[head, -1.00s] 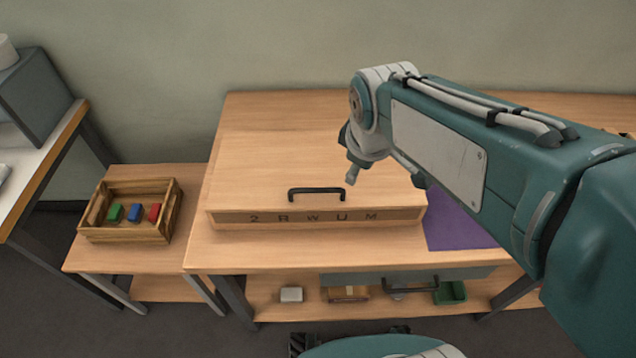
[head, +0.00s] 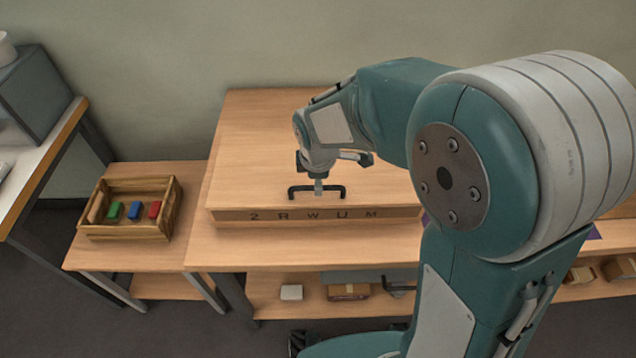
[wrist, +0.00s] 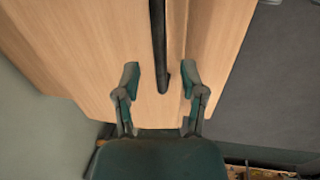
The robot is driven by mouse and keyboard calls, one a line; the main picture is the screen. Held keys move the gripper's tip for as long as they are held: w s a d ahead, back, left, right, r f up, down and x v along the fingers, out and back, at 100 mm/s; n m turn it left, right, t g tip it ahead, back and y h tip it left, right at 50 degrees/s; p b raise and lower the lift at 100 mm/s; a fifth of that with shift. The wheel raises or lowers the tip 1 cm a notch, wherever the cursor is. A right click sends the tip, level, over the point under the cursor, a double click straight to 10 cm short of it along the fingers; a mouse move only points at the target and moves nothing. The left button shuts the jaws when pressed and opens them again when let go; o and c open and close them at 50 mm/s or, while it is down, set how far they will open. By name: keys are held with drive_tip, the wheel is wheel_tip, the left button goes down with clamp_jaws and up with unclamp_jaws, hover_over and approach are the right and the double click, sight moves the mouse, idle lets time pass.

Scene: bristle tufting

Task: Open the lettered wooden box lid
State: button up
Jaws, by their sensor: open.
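The lettered wooden box (head: 235,217) sits on the workbench, with "2 R W U M" on its front strip. Its broad flat lid (head: 255,140) looks shut. A black bar handle (head: 296,191) is fixed near the lid's front edge; in the wrist view the handle (wrist: 158,40) runs down from the top edge and ends between my fingertips. My gripper (wrist: 161,80) is open, one finger on either side of the handle's line, with gaps on both sides. In the head view my gripper (head: 319,186) is over the middle of the handle; contact cannot be told.
A wooden crate (head: 125,231) with green, blue and red blocks stands on a low table at left. The shelf under the bench holds small items. My arm hides the bench's right side.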

drive_tip(key=shift+w+f, duration=0.25)
drive_tip(key=shift+f, duration=1)
clamp_jaws()
drive_tip(key=shift+w+r, duration=0.1)
drive_tip(key=shift+r, duration=0.05)
